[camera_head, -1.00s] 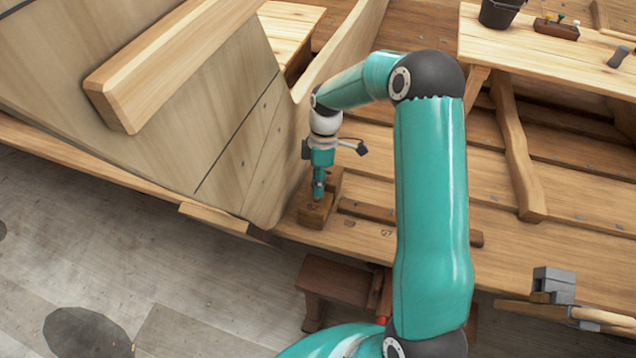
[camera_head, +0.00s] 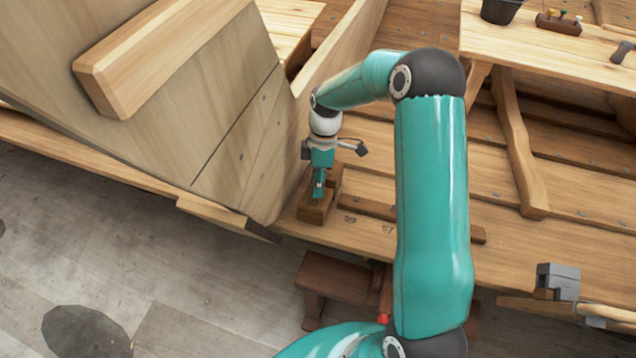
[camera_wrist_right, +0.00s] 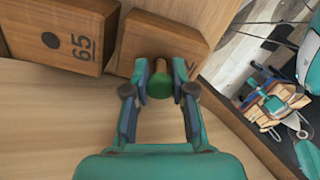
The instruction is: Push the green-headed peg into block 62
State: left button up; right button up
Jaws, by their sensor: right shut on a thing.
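My right gripper (camera_head: 318,194) points down over a brown wooden block (camera_head: 315,212) on the plank. In the right wrist view, its fingers (camera_wrist_right: 160,80) are shut on the green-headed peg (camera_wrist_right: 160,88). The peg's shank points toward the brown block (camera_wrist_right: 153,42) beyond it. The fingers hide most of that block's number, so I cannot read it whole. The peg's tip is hidden, so I cannot tell how deep it sits. My left gripper is not in view.
A second block marked 65 (camera_wrist_right: 60,35) stands close on the left in the right wrist view. The pale hull planking (camera_head: 225,150) rises just left of the gripper. A dark bucket (camera_head: 500,9) and a small peg holder (camera_head: 558,24) stand on the bench at the upper right.

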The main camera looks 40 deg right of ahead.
jog(key=o, duration=0.8)
jog(key=shift+f, duration=0.1)
jog(key=p+v, duration=0.5)
jog(key=v, duration=0.3)
jog(key=shift+p, duration=0.35)
